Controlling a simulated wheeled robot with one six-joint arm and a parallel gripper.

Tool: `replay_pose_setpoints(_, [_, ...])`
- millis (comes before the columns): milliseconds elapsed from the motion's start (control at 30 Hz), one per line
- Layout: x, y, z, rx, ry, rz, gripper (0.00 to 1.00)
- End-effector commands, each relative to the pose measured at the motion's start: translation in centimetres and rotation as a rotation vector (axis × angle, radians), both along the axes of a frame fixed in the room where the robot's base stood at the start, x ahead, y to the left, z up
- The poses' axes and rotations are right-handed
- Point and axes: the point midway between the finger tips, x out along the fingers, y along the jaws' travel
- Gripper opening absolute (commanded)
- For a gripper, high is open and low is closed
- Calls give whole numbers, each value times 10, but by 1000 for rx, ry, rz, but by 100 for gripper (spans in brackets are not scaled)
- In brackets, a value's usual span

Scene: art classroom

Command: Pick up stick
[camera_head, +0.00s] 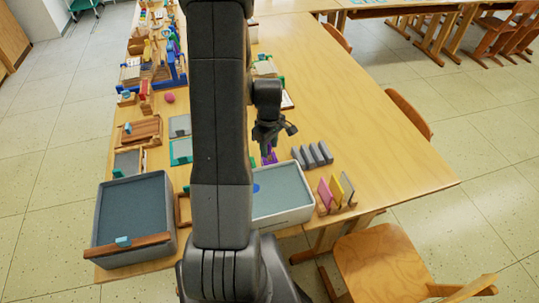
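My gripper (270,138) hangs over the wooden table, pointing down, just behind the white-rimmed tray. A small purple piece (268,158) shows directly below its fingers; I cannot tell whether it is the stick, or whether the fingers touch it. The gripper is small and dark here, and its finger gap is not clear. A brown wooden bar (90,253) lies across the front of the grey bin (104,205) at the left. No other stick can be made out for certain; my arm hides the middle of the table.
The white-rimmed tray (306,210) holds a blue spot on a pale surface. Several grey blocks (312,156) and upright coloured panels (338,190) stand to its right. Many small items crowd the table's left side. The table's right part (400,160) is clear. A chair (385,262) stands in front.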

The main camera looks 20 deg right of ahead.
Motion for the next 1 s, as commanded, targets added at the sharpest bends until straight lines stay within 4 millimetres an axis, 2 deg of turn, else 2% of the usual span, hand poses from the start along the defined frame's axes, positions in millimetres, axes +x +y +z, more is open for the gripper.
replay_pose_setpoints(300, [0,-2,-32,1,2,0,38])
replay_pose_setpoints(600, [0,-2,-36,0,0,0,38])
replay_pose_setpoints(667, [0,-2,-36,0,0,0,28])
replay_pose_setpoints(800, [0,-2,-36,0,0,0,0])
replay_pose_setpoints(1000, [0,-2,-36,0,0,0,0])
